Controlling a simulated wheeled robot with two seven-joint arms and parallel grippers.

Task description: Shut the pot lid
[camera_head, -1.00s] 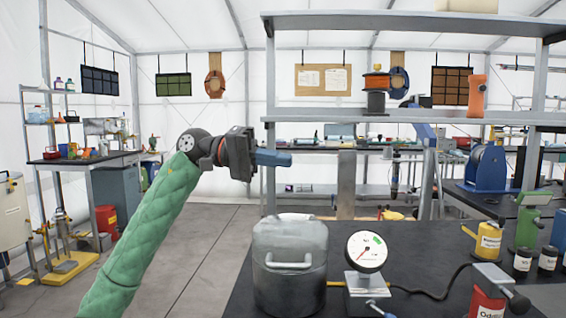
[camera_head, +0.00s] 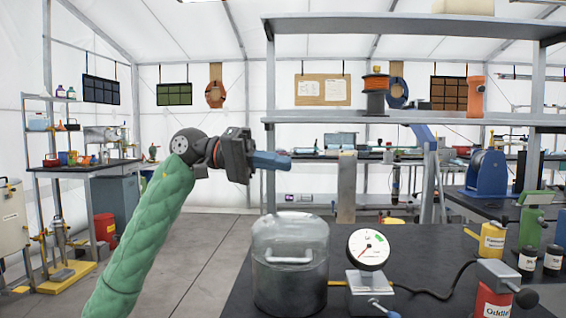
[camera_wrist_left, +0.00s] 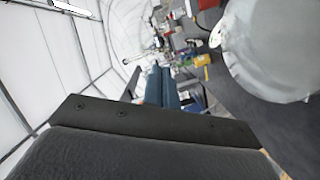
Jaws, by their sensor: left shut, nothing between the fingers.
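A metal pot (camera_head: 290,288) stands on the dark bench top in the lower middle of the head view. Its pale grey lid (camera_head: 290,237) shows at the top, with a bar handle at the front; I cannot tell whether it is fully seated. The wrist view shows a large pale round surface, apparently the lid (camera_wrist_left: 278,50), at upper right. My left gripper (camera_head: 288,161), with blue fingers, is shut and empty. It appears above the pot in the picture, apart from it, pointing right. Its fingers also show in the wrist view (camera_wrist_left: 161,84). My right gripper is out of view.
A round dial gauge (camera_head: 368,250) stands right beside the pot, with a cable running right. A red container (camera_head: 492,301) and a yellow one (camera_head: 492,240) stand further right. A shelf frame (camera_head: 410,119) rises behind the bench.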

